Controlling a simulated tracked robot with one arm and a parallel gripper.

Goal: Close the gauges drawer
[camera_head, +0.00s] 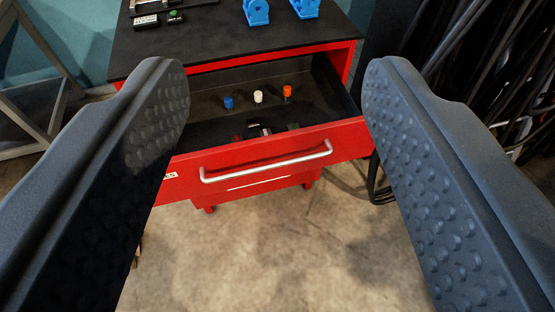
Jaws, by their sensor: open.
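A red drawer (345,141) stands pulled open from a red cabinet with a black top (215,42). A silver bar handle (265,164) runs across its front, and a small label shows near the front's left end. Inside the drawer are small pieces with blue, white and orange tops and some dark red and grey items close behind the front panel, partly hidden by it. My gripper (276,85) is open and empty. Its two dark, dimpled fingers frame the drawer from left and right, nearer the camera; I see no contact with the drawer or handle.
Two blue clamp-like objects (257,12) and small black boxes (147,21) sit on the cabinet top. Black cables (500,60) hang at the right. A grey wooden frame (30,75) stands at the left. The floor (265,255) in front of the drawer is clear.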

